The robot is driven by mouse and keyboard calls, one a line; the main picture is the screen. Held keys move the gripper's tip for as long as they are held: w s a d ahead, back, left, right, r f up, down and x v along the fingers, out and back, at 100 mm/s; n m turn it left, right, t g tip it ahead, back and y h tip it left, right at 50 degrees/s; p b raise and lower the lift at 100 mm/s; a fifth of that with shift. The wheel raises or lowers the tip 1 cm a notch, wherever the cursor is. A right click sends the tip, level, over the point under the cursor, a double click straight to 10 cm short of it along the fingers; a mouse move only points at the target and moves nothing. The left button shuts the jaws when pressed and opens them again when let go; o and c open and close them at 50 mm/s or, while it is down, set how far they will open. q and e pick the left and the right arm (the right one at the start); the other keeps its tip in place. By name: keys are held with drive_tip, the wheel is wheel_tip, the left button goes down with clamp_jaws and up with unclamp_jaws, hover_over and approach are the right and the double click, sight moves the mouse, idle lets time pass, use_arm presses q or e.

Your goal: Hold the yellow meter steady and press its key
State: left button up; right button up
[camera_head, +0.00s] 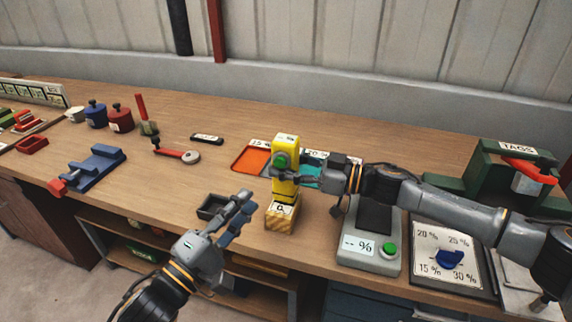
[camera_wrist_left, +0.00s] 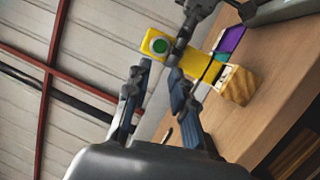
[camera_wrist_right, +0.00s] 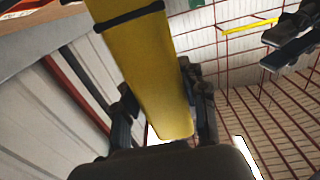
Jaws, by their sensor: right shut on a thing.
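The yellow meter (camera_head: 286,148) stands upright above a small wooden block (camera_head: 281,219) near the bench's front edge. Its round green key (camera_head: 281,161) faces the front left and shows in the left wrist view (camera_wrist_left: 159,46). My right gripper (camera_head: 290,176) is shut on the meter from the right. In the right wrist view the yellow body (camera_wrist_right: 145,70) lies between its fingers. My left gripper (camera_head: 246,203) is open and empty, low and left of the meter, apart from it. In the left wrist view the key appears beyond its fingertips (camera_wrist_left: 155,72).
A dark small tray (camera_head: 211,207) lies behind the left gripper. An orange tray (camera_head: 251,160) sits behind the meter. A scale with a green button (camera_head: 389,250) and a dial panel (camera_head: 447,257) stand to the right. A blue vise (camera_head: 98,165) is at left.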

sight(280, 162)
use_arm(q)
clamp_jaws()
drive_tip(key=shift+d, duration=0.1)
idle(1.0)
drive_tip(key=shift+s+d+r+t+h, duration=0.3)
drive_tip(key=shift+s+t+h, duration=0.15)
drive_tip(key=shift+h, duration=0.55)
drive_tip(key=shift+s+d+r+t+h, duration=0.2)
drive_tip(key=shift+s+d+t+h, duration=0.25)
drive_tip(key=shift+h, duration=0.55)
drive_tip(key=shift+s+d+r+t+h, duration=0.3)
drive_tip(key=shift+t+h, duration=0.2)
drive_tip(key=shift+h, duration=0.5)
drive_tip(key=w+d, duration=0.2)
drive_tip(key=w, duration=0.6)
drive_tip(key=shift+w+d, duration=0.15)
drive_tip(key=shift+d, duration=0.2)
